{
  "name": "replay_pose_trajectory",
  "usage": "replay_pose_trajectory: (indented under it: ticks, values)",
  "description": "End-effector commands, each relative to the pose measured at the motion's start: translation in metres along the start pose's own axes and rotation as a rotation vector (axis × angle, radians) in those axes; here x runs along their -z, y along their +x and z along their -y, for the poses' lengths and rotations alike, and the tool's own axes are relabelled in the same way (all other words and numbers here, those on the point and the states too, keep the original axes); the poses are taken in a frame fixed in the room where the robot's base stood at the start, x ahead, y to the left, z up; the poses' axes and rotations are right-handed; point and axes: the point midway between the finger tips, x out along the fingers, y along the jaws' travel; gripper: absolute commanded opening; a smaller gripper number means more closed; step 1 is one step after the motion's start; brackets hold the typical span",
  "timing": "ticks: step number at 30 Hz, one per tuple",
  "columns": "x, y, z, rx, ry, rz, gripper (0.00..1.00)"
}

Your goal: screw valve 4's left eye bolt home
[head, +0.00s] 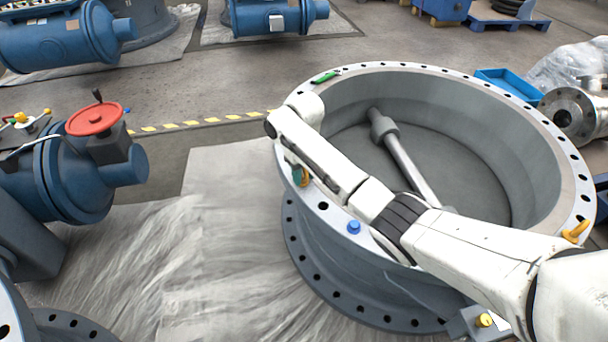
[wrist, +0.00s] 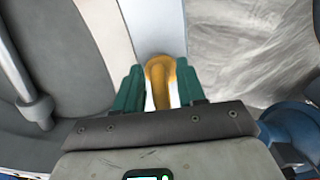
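The big grey valve body (head: 345,290) lies with its round bolted flange facing up. A yellow-orange eye bolt (head: 305,179) stands on the left part of the flange rim, partly hidden by my gripper (head: 297,174). In the wrist view, the eye bolt (wrist: 160,72) sits between the two green fingers of my gripper (wrist: 160,90). Narrow pale gaps show on both sides of the bolt, so the fingers look open around it. How far the bolt is threaded in is hidden. Another yellow eye bolt (head: 576,232) stands on the right of the rim.
A blue cap (head: 354,227) and a green item (head: 325,77) are on the rim. A shaft (head: 405,160) crosses the bore. A blue valve with a red handwheel (head: 95,118) stands at left. A blue tray (head: 508,84) lies behind. Plastic sheeting (head: 225,240) covers the floor left.

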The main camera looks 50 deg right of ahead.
Motion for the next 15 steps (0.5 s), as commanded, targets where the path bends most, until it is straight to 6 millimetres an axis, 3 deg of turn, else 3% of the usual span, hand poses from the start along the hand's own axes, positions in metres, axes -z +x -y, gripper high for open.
replay_pose_trajectory:
  ticks: [7,15]
  values:
    - [-0.0001,0.0003,0.0000,0.000,0.000,0.000,0.39]
    - [-0.0001,0.0002,0.0001,0.000,0.000,0.000,0.13]
